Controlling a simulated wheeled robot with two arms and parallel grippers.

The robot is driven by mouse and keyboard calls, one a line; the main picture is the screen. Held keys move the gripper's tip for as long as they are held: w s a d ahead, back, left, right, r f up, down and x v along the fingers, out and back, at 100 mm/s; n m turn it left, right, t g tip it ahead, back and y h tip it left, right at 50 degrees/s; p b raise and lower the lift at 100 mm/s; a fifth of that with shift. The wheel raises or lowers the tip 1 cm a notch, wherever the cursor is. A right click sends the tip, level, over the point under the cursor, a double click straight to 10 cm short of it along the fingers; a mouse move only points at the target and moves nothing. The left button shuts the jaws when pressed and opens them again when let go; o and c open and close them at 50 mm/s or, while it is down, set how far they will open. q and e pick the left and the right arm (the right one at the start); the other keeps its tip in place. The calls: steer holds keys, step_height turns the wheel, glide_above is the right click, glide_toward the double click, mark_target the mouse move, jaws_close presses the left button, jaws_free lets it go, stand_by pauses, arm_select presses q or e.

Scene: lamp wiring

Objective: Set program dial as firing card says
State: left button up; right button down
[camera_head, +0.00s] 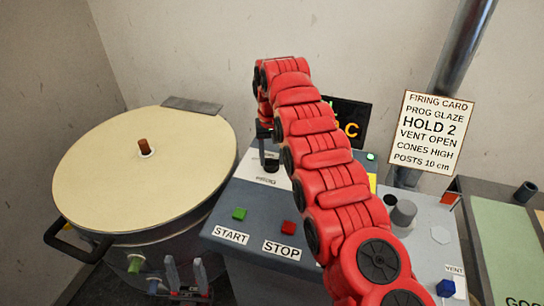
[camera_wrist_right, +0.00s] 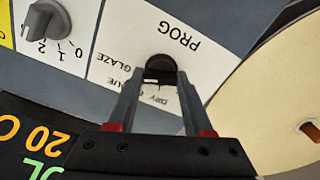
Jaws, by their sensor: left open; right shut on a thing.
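The firing card (camera_head: 431,132) at the right reads PROG GLAZE, HOLD 2, VENT OPEN, CONES HIGH, POSTS 10 cm. The black program dial (camera_wrist_right: 160,66) sits on a white plate (camera_wrist_right: 185,50) marked PROG, with GLAZE, DRY and a partly covered word around it. My right gripper (camera_wrist_right: 161,80) is shut on this dial. Its pointer is hidden, so I cannot tell its setting. In the head view the right gripper (camera_head: 266,134) is at the panel's back left, partly behind my red arm. My left gripper (camera_head: 186,272) is open and empty at the bottom, before the kiln.
A round kiln (camera_head: 130,170) with a cream lid and brown knob stands left. The panel has a green START button (camera_head: 239,214), a red STOP button (camera_head: 288,228) and a blue VENT control (camera_head: 446,288). A grey knob (camera_wrist_right: 45,20) marked 0, 1, 2 is beside the program plate.

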mark_target(272, 159)
steer(key=shift+c, duration=1.5)
jaws_free()
steer(key=shift+r, duration=0.1)
step_height(272, 159, up, 17)
steer(key=p, duration=1.7)
steer(key=shift+r, duration=0.15)
